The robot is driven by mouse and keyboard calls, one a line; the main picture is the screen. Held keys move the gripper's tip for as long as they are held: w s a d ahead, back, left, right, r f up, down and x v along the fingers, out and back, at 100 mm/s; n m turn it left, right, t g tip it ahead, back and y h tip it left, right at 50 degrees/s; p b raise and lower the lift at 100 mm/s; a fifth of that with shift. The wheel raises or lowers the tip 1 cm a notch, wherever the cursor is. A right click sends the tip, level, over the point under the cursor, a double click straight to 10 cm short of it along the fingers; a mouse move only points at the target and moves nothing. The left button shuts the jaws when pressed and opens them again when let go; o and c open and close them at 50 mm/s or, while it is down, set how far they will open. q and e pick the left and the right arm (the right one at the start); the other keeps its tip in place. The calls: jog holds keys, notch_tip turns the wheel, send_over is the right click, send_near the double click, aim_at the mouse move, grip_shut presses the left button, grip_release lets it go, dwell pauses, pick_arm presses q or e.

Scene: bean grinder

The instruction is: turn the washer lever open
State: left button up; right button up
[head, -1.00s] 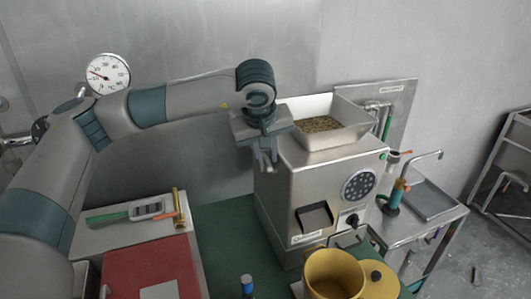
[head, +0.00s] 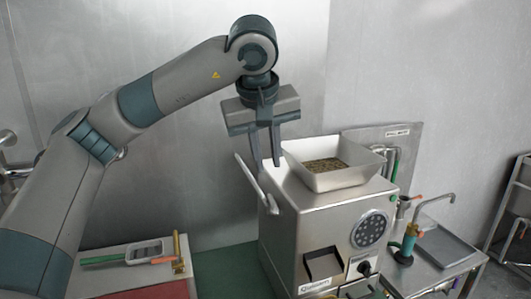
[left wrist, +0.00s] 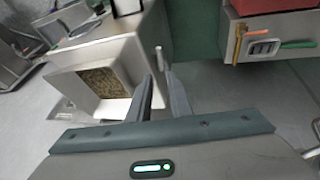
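A pale metal lever (head: 250,180) slants up and left from the left side of the steel grinder (head: 330,225). A small orange-tipped handle (head: 415,197) shows at the sink behind the grinder. I cannot tell which of these is the washer lever. My left gripper (head: 266,165) points down above the grinder's left edge, beside the hopper and close to the pale lever. Its fingers are apart with nothing between them. In the left wrist view the fingers (left wrist: 160,82) are apart, with the pale lever (left wrist: 159,58) just beyond their tips. My right gripper is out of view.
A hopper of beans (head: 330,170) sits on top of the grinder. To the right are a sink tray (head: 440,252), a tap (head: 435,205) and a green-and-orange tool (head: 408,245). A side table (head: 105,262) at left holds a scale-like device and tools.

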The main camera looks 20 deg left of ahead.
pick_arm(q)
jog(key=shift+b+v, duration=0.3)
jog(key=shift+v, duration=1.45)
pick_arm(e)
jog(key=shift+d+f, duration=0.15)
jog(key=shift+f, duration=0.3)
